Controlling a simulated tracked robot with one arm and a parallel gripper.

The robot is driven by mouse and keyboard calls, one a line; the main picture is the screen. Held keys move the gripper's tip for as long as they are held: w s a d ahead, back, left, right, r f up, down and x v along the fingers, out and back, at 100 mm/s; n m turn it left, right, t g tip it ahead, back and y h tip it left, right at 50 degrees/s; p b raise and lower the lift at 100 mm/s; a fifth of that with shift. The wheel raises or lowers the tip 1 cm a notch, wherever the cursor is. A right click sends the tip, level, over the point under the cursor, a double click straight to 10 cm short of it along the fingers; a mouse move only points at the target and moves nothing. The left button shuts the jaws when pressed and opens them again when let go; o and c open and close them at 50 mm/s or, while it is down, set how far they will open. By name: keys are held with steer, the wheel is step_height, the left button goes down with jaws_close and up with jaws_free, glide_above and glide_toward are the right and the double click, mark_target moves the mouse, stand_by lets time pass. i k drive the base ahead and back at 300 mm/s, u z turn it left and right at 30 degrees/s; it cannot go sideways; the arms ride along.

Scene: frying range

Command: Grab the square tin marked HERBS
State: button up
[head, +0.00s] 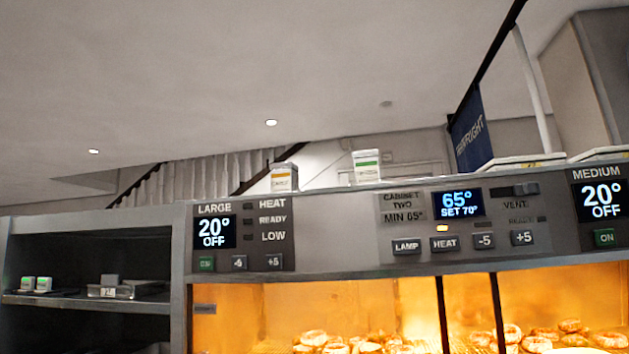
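Two small pale square tins stand on top of the range's control panel. One tin with an orange band (284,178) is left of centre. The other tin with a green band (367,167) is to its right. Two more small pale containers with green marks, a left one (28,284) and a right one (44,285), sit on the shelf at the far left. The lettering on all of these is too small to read, so I cannot tell which is marked HERBS. My gripper does not show in this view.
The range panel (345,232) with displays and buttons spans the middle and right. Below it, a lit cabinet holds several round pastries (313,338). The left shelf (85,303) also holds a metal tray (110,291). White boxes (525,162) lie on top at right, near a hanging blue sign (468,130).

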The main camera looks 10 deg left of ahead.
mark_target(367, 163)
steer(key=u, duration=0.15)
steer(key=i, duration=1)
steer(key=z, duration=0.1)
